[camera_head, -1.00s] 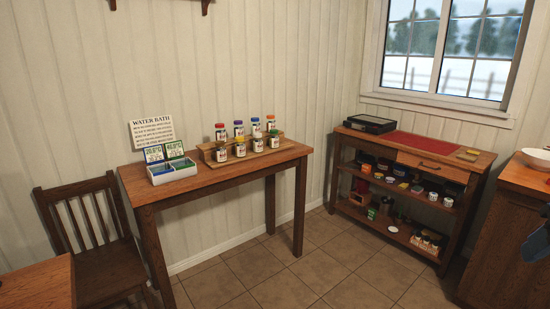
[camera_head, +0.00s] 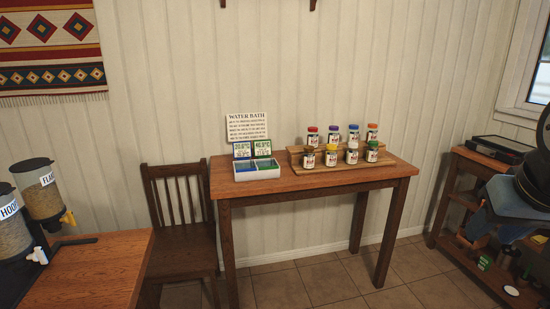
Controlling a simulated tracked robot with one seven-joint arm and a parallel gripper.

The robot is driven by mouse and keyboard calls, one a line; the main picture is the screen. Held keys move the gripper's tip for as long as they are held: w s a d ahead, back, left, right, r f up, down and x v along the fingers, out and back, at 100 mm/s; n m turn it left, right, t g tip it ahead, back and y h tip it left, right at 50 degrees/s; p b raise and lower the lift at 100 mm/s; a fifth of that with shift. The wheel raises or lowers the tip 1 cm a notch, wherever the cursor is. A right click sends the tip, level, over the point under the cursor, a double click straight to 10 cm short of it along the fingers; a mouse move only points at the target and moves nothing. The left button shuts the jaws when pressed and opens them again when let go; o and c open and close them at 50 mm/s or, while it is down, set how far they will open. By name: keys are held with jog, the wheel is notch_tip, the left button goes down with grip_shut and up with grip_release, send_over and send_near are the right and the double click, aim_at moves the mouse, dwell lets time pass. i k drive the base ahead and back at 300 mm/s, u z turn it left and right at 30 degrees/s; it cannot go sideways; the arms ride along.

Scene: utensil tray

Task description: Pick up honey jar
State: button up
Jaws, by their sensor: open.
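Several small jars with coloured lids and white labels stand upright on a stepped wooden rack (camera_head: 322,166) on the wooden table. A green-lidded jar (camera_head: 372,151) is at the right of the front row. The labels are too small to read, so I cannot tell whether any is the honey jar. Part of my arm shows at the right edge. I cannot make out my gripper's fingers.
The wooden table (camera_head: 240,185) also bears a white box (camera_head: 266,174) with blue and green compartments and a "Water Bath" sign (camera_head: 247,128). A chair (camera_head: 180,235) stands left of it. Two dispensers (camera_head: 42,195) are at far left. A shelf unit (camera_head: 465,197) stands right; tiled floor lies between.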

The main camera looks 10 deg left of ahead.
aim_at(308, 156)
jog(key=u, duration=0.65)
jog(key=i, duration=1.2)
jog(key=u, duration=0.6)
jog(key=k, duration=0.9)
jog(key=u, duration=0.2)
jog(key=i, duration=1.15)
